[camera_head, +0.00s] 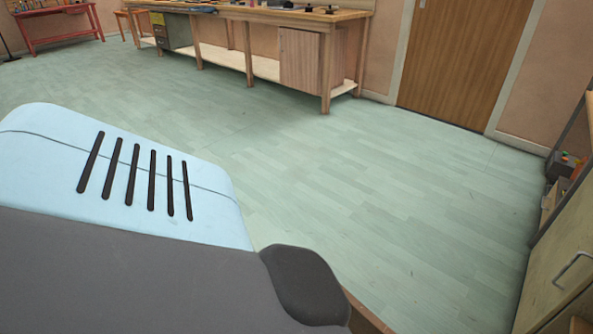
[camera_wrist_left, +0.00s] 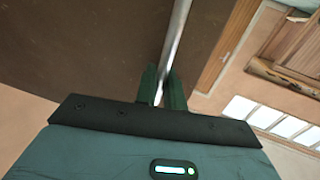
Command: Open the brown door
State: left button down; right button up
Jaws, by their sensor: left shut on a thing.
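In the left wrist view my left gripper (camera_wrist_left: 161,80) has its dark green fingers shut on a slim silver metal bar (camera_wrist_left: 178,32). The bar runs up from the fingers in front of a dark brown panel (camera_wrist_left: 75,45). The bar's ends are not visible. In the head view a flat brown door (camera_head: 457,60) stands shut in a pale frame at the far wall, its top cut off. I cannot tell whether the dark panel belongs to this door. My left gripper is not visible in the head view, and my right gripper shows in neither view.
A long wooden workbench (camera_head: 262,67) stands along the back wall, left of the far door. A red table (camera_head: 62,42) is at the far left. A yellowish cabinet (camera_head: 562,255) with a metal handle is at the right edge. The pale green floor (camera_head: 330,170) between is clear.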

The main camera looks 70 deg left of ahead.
pick_arm(q)
jog(key=shift+s+d+f, duration=0.1)
jog(key=shift+s+d, duration=0.3)
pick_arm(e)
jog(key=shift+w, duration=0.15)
pick_arm(q)
jog(key=c, duration=1.6)
grip_release()
jog(key=shift+w, duration=0.1)
jog(key=shift+c, duration=0.2)
jog(key=shift+a, duration=0.1)
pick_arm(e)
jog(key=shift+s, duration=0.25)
pick_arm(q)
jog(key=shift+s, duration=0.2)
